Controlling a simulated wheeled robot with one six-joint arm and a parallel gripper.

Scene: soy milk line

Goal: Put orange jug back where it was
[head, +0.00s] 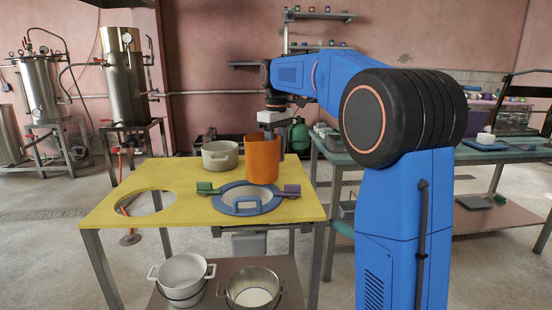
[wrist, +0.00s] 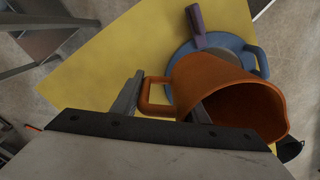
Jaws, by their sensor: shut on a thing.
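The orange jug (head: 262,160) is upright in the head view, just behind and above the blue-rimmed round basin (head: 249,208) in the yellow table. My gripper (head: 270,122) is above the jug and shut on it. In the wrist view the jug (wrist: 224,92) shows its open mouth and its handle (wrist: 152,97), with my gripper's fingers (wrist: 160,102) at the handle. The inside of the jug is dark, so I cannot tell what it holds. I cannot tell for sure whether its base touches the table.
A pale pot (head: 220,155) stands at the back of the yellow table (head: 200,203), left of the jug. An empty round hole (head: 147,203) is at the table's left. Green (head: 207,188) and purple (head: 292,190) handles flank the basin. Two pots (head: 183,276) stand on the lower shelf.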

